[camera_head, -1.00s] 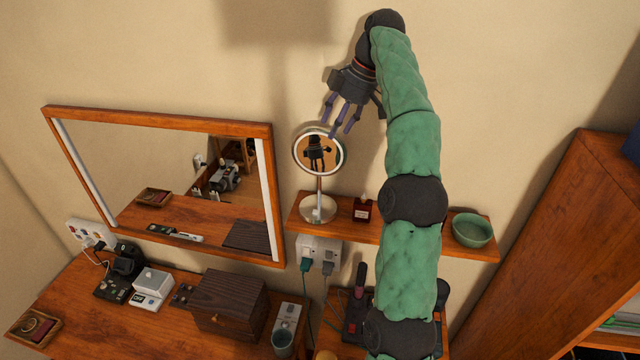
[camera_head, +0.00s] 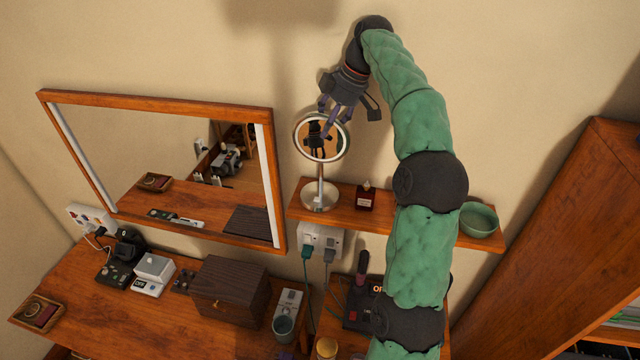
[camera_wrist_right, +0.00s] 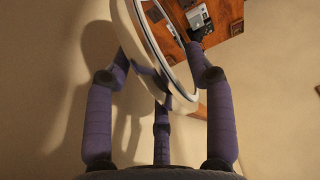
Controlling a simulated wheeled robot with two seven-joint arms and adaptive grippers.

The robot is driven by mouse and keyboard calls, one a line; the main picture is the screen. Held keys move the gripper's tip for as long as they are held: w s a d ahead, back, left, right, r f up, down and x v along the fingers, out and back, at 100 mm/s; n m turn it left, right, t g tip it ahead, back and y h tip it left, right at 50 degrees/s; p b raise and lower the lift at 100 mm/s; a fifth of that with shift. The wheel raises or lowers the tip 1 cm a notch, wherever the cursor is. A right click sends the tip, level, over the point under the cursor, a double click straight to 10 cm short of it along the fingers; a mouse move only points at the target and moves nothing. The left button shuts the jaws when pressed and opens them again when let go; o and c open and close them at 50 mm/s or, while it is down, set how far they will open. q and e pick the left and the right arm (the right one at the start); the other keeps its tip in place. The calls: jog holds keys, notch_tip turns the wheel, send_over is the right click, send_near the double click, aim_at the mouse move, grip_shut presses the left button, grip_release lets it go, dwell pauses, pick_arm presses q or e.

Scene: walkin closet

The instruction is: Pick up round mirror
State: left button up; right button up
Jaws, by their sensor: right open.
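The round mirror (camera_head: 337,147) stands upright on a thin stem over a pale round base, on a small wooden wall shelf (camera_head: 400,226). My right gripper (camera_head: 328,120) is open at the mirror's top edge, with its fingers pointing down. In the right wrist view, the mirror's white rim (camera_wrist_right: 128,32) passes between the spread fingers of my right gripper (camera_wrist_right: 160,68). I cannot tell whether any finger touches the rim. The gripper is reflected in the mirror face. My left gripper is not in view.
A small dark red bottle (camera_head: 366,196) stands right of the mirror base. A green bowl (camera_head: 479,221) is at the shelf's right end. A large framed wall mirror (camera_head: 270,190) is to the left, above a desk with a dark wooden box (camera_head: 229,290). A tall wooden cabinet (camera_head: 560,230) stands right.

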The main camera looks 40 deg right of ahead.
aim_at(320, 161)
jog(key=x, duration=0.3)
jog(key=shift+a, duration=0.25)
jog(key=shift+w+f, duration=0.3)
jog(key=shift+f, duration=0.3)
jog(key=shift+s, duration=0.1)
jog(key=shift+c, duration=0.5)
grip_shut()
jog(key=shift+r, duration=0.1)
